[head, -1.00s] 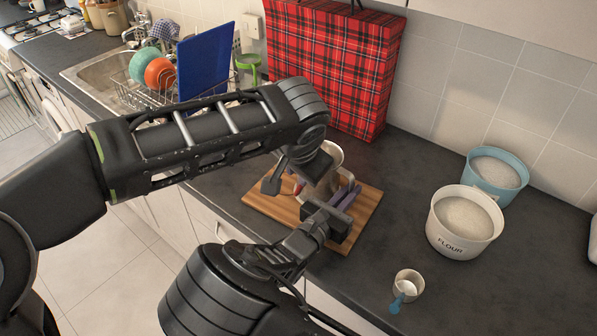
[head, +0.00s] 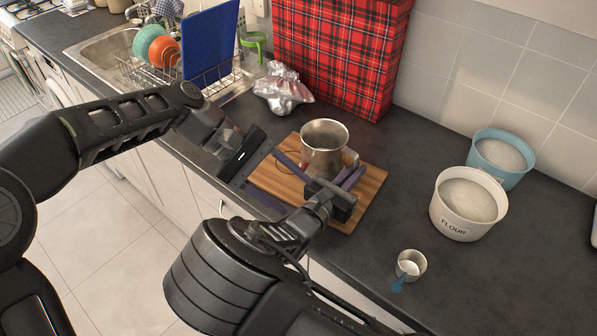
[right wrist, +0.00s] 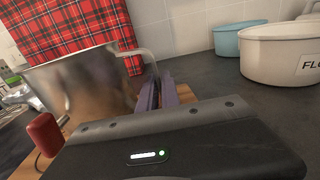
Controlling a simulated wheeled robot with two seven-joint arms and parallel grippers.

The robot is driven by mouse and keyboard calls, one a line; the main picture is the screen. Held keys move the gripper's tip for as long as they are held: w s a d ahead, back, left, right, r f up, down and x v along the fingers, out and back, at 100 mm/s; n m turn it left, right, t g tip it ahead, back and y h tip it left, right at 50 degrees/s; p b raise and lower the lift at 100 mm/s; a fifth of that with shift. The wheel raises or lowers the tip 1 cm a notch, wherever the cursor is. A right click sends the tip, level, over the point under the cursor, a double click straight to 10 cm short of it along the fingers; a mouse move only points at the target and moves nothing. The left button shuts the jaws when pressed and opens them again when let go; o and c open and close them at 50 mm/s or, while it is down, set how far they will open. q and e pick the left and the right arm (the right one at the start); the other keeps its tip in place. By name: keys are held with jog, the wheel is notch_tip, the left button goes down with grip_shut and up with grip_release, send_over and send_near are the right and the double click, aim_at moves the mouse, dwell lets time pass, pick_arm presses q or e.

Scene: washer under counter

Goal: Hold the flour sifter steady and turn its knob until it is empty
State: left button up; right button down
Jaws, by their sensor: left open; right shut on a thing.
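The metal flour sifter (head: 325,142) stands on a wooden board (head: 366,200) on the counter. Its inside looks empty from the head view, though the bottom is hidden. My right gripper (head: 349,179) is shut on the sifter's handle; in the right wrist view its fingers (right wrist: 158,93) close at the handle (right wrist: 147,58). The sifter's red knob (right wrist: 43,134) sticks out on the side away from the handle, and shows small in the head view (head: 303,167). My left gripper (head: 277,180) is open and empty at the board's left edge, beside the knob and apart from it.
A white FLOUR tub (head: 452,224) and a blue tub (head: 484,157) stand at the right. A small measuring cup (head: 411,263) is near the front edge. A crumpled foil-like bag (head: 283,90), tartan bag (head: 340,50) and dish rack (head: 215,80) stand behind.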

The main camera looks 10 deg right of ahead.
pick_arm(q)
jog(key=s+d+r+n+h, duration=0.1)
jog(key=s+d+n+h, duration=0.2)
jog(key=n+h, duration=0.5)
jog(key=w+a+f+n+t+y, duration=0.1)
jog(key=a+f+n+t, duration=0.3)
jog(key=n+t, duration=0.4)
jog(key=w+a+f+n+t+y, duration=0.1)
jog(key=w+a+f+n+t, duration=0.3)
jog(key=n, duration=1.7)
jog(key=t, duration=0.4)
jog(key=shift+w+f+n+y, duration=0.3)
jog(key=shift+y, duration=0.1)
jog(key=shift+d, duration=0.1)
jog(key=x, duration=1.2)
grip_shut()
